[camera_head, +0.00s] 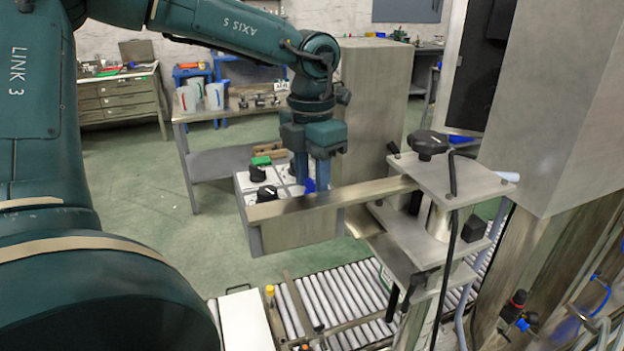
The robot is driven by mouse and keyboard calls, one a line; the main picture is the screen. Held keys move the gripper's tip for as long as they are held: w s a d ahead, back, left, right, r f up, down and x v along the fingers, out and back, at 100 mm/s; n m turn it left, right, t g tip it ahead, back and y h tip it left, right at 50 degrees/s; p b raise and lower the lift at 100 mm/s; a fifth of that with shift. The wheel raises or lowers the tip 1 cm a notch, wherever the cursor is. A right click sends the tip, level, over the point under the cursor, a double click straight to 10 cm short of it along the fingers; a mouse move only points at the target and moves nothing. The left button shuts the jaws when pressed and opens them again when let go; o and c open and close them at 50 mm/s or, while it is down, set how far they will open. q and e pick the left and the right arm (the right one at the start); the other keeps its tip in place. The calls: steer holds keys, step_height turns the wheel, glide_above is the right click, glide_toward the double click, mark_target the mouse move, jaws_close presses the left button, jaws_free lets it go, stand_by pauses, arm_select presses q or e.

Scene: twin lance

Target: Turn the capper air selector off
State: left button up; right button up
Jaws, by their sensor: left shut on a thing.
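A pale control box (290,232) stands behind a flat metal bar, with several controls on its top. Two black knobs, an upper one (258,173) and a lower one (267,193), sit at its left. A green button (261,160) is behind them. My left gripper (311,181) points down at the right part of the box top. It is shut on a small blue knob (309,187), mostly hidden between its fingers. This looks like the capper air selector, but no label is legible and its setting cannot be told. My right gripper is not in view.
The metal bar (335,199) runs close in front of the box and fingers. A capper stand with a black top knob (427,143) is at right. A roller conveyor (340,297) lies below. A bench with jugs (214,97) stands behind; green floor is open at left.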

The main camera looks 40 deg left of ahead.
arm_select(q)
steer(key=shift+m+b, duration=0.3)
steer(key=shift+m, duration=0.6)
steer(key=shift+w+m, duration=0.1)
steer(key=shift+m, duration=0.8)
steer(key=shift+m+b, duration=0.4)
steer(key=shift+m, duration=0.5)
steer(key=shift+a+m, duration=0.15)
steer(key=shift+m, duration=1.95)
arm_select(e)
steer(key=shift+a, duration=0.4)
arm_select(q)
steer(key=shift+r, duration=0.1)
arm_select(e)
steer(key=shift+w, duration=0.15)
arm_select(q)
steer(key=o, duration=0.7)
